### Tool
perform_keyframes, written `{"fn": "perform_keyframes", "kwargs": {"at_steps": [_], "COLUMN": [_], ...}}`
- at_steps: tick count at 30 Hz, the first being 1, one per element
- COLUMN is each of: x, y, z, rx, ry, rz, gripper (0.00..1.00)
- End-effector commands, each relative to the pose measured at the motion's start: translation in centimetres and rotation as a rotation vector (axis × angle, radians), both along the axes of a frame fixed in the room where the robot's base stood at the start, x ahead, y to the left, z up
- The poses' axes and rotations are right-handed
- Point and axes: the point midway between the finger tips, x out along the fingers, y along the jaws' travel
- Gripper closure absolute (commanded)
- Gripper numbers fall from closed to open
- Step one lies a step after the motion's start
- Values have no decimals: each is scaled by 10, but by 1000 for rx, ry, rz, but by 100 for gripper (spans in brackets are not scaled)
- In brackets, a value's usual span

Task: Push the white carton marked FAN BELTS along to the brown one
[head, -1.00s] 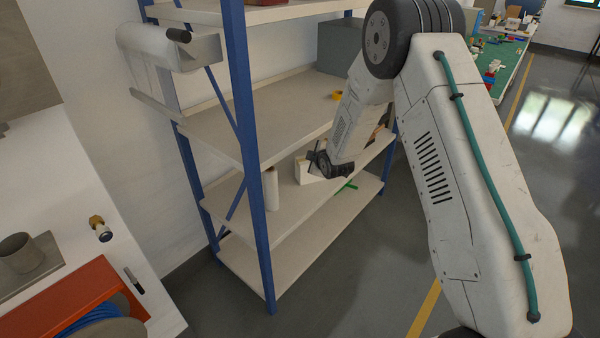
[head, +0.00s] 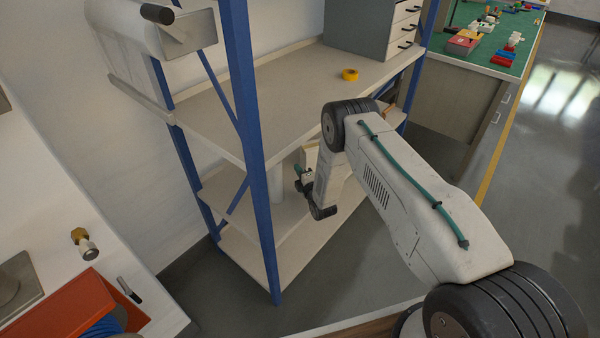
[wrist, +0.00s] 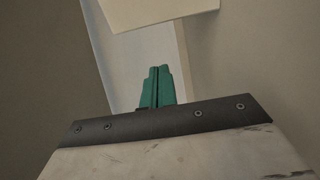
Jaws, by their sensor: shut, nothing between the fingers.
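A pale carton (head: 311,154), likely the white one, shows only in part on the middle shelf in the head view, behind my wrist; no lettering is readable. My gripper (head: 297,171) is beside it at the left, shut and empty; I cannot tell whether they touch. In the wrist view its green fingers (wrist: 158,86) are together in front of a white surface, with a cream, flat-faced block (wrist: 160,12) above them. A small brown patch (head: 388,110), possibly the brown carton, shows past my arm at the shelf's right end; the rest is hidden.
A blue upright (head: 247,140) stands left of my gripper, with a white roll (head: 276,186) just behind it. The upper shelf (head: 290,95) overhangs, holding yellow tape (head: 350,75) and a grey drawer cabinet (head: 372,28). The floor in front is open.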

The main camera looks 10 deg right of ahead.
Motion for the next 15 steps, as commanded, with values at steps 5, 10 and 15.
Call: {"fn": "perform_keyframes", "kwargs": {"at_steps": [5,10,15], "x": [39,58,55], "y": [8,0,-18], "z": [0,0,0], "rx": [1,2,1], "ry": [-2,2,2], "rz": [1,-2,2], "gripper": [100,100,100]}}
